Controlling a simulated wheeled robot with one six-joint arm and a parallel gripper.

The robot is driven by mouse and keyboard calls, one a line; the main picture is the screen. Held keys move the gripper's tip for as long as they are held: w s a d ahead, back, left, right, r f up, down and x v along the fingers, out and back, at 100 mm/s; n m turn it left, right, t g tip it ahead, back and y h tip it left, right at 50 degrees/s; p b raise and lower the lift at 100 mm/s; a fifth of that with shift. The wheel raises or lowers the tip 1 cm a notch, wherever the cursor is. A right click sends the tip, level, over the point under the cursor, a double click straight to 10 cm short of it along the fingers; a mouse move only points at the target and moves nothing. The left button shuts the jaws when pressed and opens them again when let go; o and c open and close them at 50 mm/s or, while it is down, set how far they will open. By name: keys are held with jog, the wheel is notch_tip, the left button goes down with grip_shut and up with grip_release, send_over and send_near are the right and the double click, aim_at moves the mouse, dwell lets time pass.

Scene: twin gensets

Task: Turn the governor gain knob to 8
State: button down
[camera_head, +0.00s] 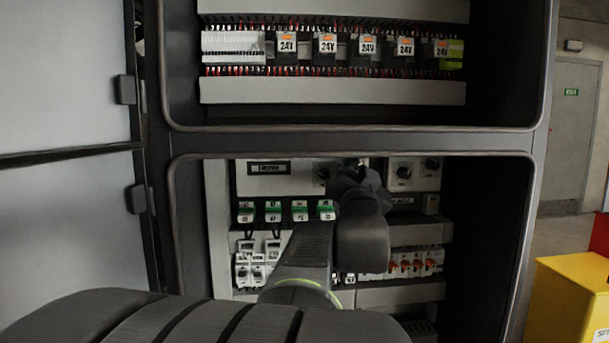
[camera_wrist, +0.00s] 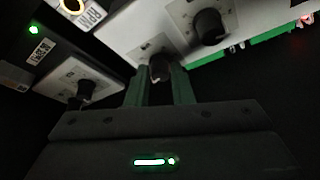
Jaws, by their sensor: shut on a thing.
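My gripper (camera_wrist: 160,84) is shut on a small dark knob (camera_wrist: 160,68) on a pale panel plate, with one green finger on each side of it. The knob's label and scale are too dark and small to read, so I cannot tell its setting. In the head view my gripper (camera_head: 352,171) reaches into the lower cabinet bay, and its fingertips and the held knob are hidden behind the wrist.
Other black knobs sit close by in the wrist view, one at upper right (camera_wrist: 209,26) and one at left (camera_wrist: 86,88). Green-topped modules (camera_head: 300,210) and orange-switched breakers (camera_head: 405,265) are below. The bay's dark frame (camera_head: 350,143) surrounds my arm. A yellow box (camera_head: 568,300) stands at right.

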jog(key=shift+m+h, duration=0.4)
jog(key=shift+m, duration=0.3)
jog(key=shift+m+g, duration=0.3)
jog(key=c, duration=1.3)
grip_release()
